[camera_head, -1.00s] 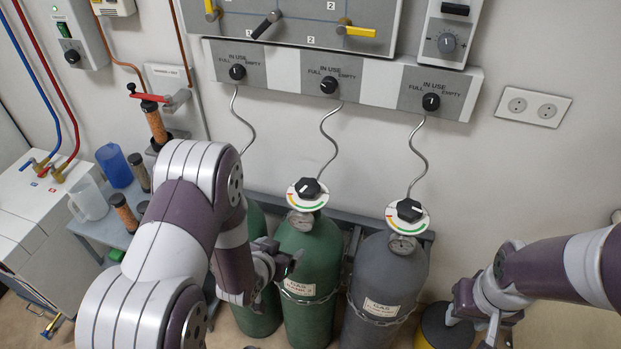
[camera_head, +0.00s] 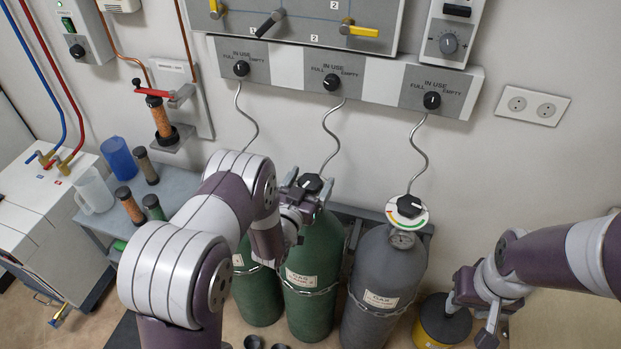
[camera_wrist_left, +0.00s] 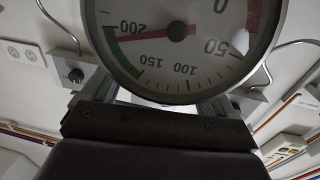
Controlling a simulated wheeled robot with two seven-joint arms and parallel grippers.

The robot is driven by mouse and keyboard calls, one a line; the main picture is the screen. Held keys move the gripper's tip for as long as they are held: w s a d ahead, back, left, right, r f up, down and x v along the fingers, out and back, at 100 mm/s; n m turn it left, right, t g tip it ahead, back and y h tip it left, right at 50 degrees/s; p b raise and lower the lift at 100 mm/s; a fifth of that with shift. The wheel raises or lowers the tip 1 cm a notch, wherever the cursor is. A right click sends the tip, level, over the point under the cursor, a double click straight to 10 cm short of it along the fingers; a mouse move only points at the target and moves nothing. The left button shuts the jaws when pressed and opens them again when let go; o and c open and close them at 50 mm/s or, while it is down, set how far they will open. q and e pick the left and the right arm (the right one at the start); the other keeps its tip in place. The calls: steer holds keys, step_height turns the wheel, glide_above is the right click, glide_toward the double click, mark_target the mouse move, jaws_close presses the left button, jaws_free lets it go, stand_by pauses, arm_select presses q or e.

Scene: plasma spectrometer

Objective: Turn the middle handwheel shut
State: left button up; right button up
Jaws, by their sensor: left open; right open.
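The middle handwheel (camera_head: 314,183) is a black knob with a white pointer line, on top of the middle green cylinder (camera_head: 314,250). My left gripper (camera_head: 309,187) is open at this knob, with a finger at either side of it. Whether the fingers touch it cannot be told. The coloured disc under the knob is mostly hidden by the gripper. In the left wrist view a round pressure gauge (camera_wrist_left: 185,60) fills the top, its red needle near 200, and covers the space between the fingers. My right gripper (camera_head: 478,318) is open and empty at the lower right.
The grey cylinder (camera_head: 385,285) with its own handwheel (camera_head: 409,206) stands close on the right. Another green cylinder (camera_head: 258,295) stands on the left, its top hidden behind my arm. A yellow bucket (camera_head: 440,325) is beside my right gripper. Hoses rise to the wall panel.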

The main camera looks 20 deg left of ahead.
arm_select(q)
steer(key=shift+w, duration=0.2)
steer(key=c, duration=1)
steer(key=shift+o, duration=0.2)
steer(key=shift+h, duration=0.3)
